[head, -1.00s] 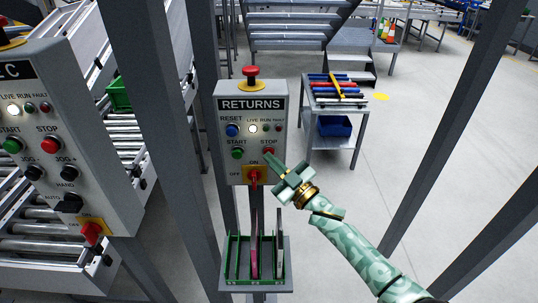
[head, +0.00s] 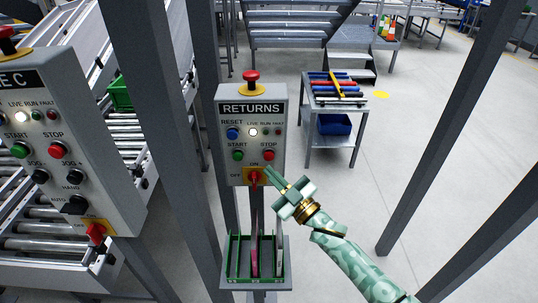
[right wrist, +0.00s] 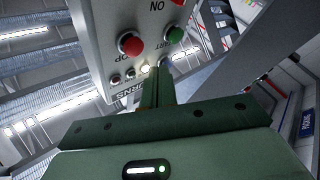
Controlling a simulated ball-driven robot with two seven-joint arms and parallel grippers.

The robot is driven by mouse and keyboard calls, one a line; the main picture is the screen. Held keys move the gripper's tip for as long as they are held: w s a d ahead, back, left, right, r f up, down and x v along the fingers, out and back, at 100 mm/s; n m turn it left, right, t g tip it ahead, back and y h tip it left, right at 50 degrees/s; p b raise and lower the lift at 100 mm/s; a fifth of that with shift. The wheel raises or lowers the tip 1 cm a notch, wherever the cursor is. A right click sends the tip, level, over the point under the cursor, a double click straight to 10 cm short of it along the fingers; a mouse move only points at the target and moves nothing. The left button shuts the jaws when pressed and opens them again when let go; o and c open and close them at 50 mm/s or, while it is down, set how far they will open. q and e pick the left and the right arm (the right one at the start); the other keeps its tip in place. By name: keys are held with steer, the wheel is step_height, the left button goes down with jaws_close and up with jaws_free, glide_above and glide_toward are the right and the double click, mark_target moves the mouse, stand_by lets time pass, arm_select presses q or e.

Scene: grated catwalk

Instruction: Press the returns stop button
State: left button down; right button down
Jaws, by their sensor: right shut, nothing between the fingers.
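The grey RETURNS panel (head: 275,108) stands on a post near the middle of the head view. Its red stop button (head: 268,155) is at the right, beside the green start button (head: 238,155) and above the red rotary switch (head: 254,177). In the right wrist view the panel appears upside down, and the stop button (right wrist: 130,44) shows uncovered. My right gripper (head: 270,173) is shut and empty, its tips just below the stop button in the head view. I see no contact with the button. My left gripper is out of view.
A second control panel (head: 60,130) with its own red stop button stands at the left by roller conveyors. A red mushroom button (head: 251,77) tops the RETURNS panel. A slotted rack (head: 256,282) sits below it. Grey posts flank the space; a cart (head: 337,103) stands behind.

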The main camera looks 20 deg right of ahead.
steer(key=s, duration=0.1)
steer(key=s+a+p, duration=0.1)
steer(key=shift+s, duration=0.4)
steer(key=shift+d, duration=0.1)
stand_by(0.4)
